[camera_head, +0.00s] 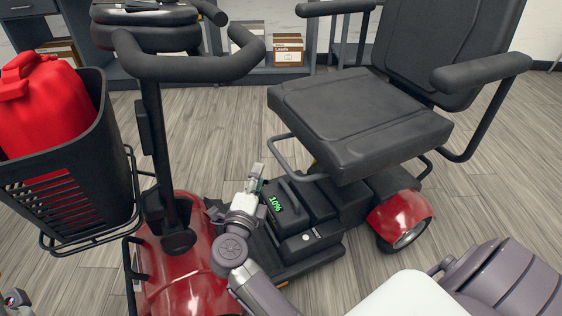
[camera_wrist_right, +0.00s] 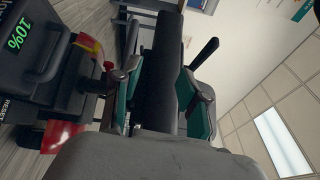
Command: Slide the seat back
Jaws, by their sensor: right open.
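The scooter's black padded seat (camera_head: 355,115) sits above the rear base, with its backrest (camera_head: 450,45) behind it. A grey metal bar (camera_head: 279,155) loops out under the seat's front edge. My right gripper (camera_head: 257,178) is in front of the seat, beside the battery box, apart from the seat. In the right wrist view its two green-padded fingers (camera_wrist_right: 163,92) are spread, with the dark seat edge (camera_wrist_right: 160,65) showing beyond and between them. Nothing is held. A small grey part at the lower left corner may be my left gripper (camera_head: 15,298); its jaws are unclear.
The black battery box (camera_head: 302,212) reads 10% in green. The tiller handlebar (camera_head: 190,66) and a basket (camera_head: 100,175) holding a red can (camera_head: 40,105) stand at left. Armrests (camera_head: 482,72) flank the seat. Shelves with a box (camera_head: 288,50) are behind. Floor right of the scooter is clear.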

